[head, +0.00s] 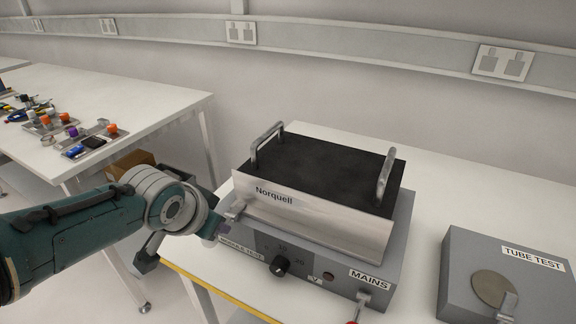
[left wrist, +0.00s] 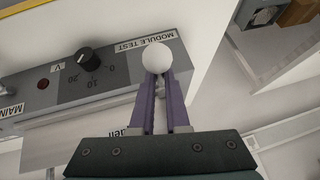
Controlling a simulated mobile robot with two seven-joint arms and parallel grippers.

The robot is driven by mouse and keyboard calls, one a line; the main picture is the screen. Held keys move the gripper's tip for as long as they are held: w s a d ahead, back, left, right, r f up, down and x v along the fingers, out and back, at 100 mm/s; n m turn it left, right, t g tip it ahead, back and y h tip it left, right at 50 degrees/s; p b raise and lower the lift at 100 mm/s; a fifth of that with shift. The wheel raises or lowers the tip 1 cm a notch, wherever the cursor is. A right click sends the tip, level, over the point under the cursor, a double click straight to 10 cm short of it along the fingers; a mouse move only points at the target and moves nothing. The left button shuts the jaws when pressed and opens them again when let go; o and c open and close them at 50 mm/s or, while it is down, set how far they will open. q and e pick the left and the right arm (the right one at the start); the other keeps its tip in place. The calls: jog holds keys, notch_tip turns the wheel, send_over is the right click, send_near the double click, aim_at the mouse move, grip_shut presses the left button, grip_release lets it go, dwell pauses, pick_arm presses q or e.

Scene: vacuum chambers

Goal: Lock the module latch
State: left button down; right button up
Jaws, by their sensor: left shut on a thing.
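The module, a black-topped metal box (head: 325,168) marked Norquell with two metal handles, sits on the grey MODULE TEST unit (head: 400,235). The silver module latch (head: 236,208) is at the unit's left front corner. My left gripper (head: 224,228) reaches it from the left. In the left wrist view, its purple fingers (left wrist: 162,88) are closed around the latch, whose round white knob (left wrist: 157,57) shows at the fingertips. The latch's shaft is mostly hidden by the fingers. My right gripper is not in view.
The unit's front has a black dial (head: 280,266), a red lamp (head: 328,276) and a MAINS lever (head: 362,300). A grey TUBE TEST box (head: 455,270) stands at the right, with bare table between. Another table (head: 130,95) with small parts is at the left.

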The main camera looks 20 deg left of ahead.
pick_arm(q)
jog(key=c, duration=0.9)
grip_release()
jog(key=p+v, duration=0.5)
jog(key=v, duration=0.5)
jog(key=shift+p, duration=0.4)
